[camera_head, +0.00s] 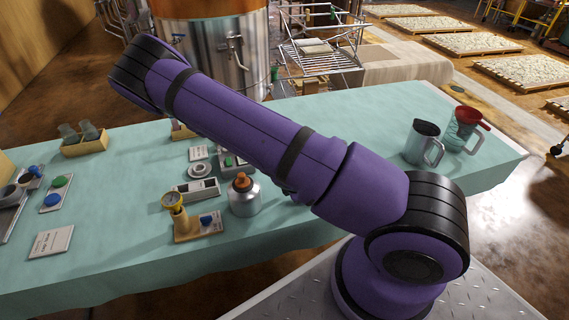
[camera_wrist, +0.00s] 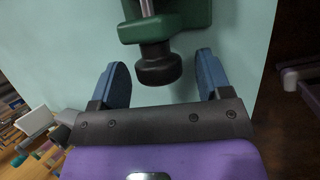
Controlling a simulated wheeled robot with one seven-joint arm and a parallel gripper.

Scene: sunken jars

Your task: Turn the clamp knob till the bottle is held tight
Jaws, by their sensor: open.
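In the wrist view, a black clamp knob (camera_wrist: 158,68) sits at the end of a green clamp body (camera_wrist: 165,22) with a metal screw rod. My gripper (camera_wrist: 162,60) is open, with one blue finger on each side of the knob. A gap shows between each finger and the knob, so I see no contact. In the head view, my purple arm hides my gripper and the clamp. A silver bottle (camera_head: 244,200) with an orange-brown top stands upright on the table; I cannot tell if it is the clamp's bottle. No bottle shows in the wrist view.
The table has a pale green cloth (camera_head: 120,240). A gauge on a wooden stand (camera_head: 182,228) is left of the silver bottle. A steel jug (camera_head: 420,143) and a red-topped jug (camera_head: 464,130) stand at the right. A wooden box (camera_head: 86,143) holds small jars.

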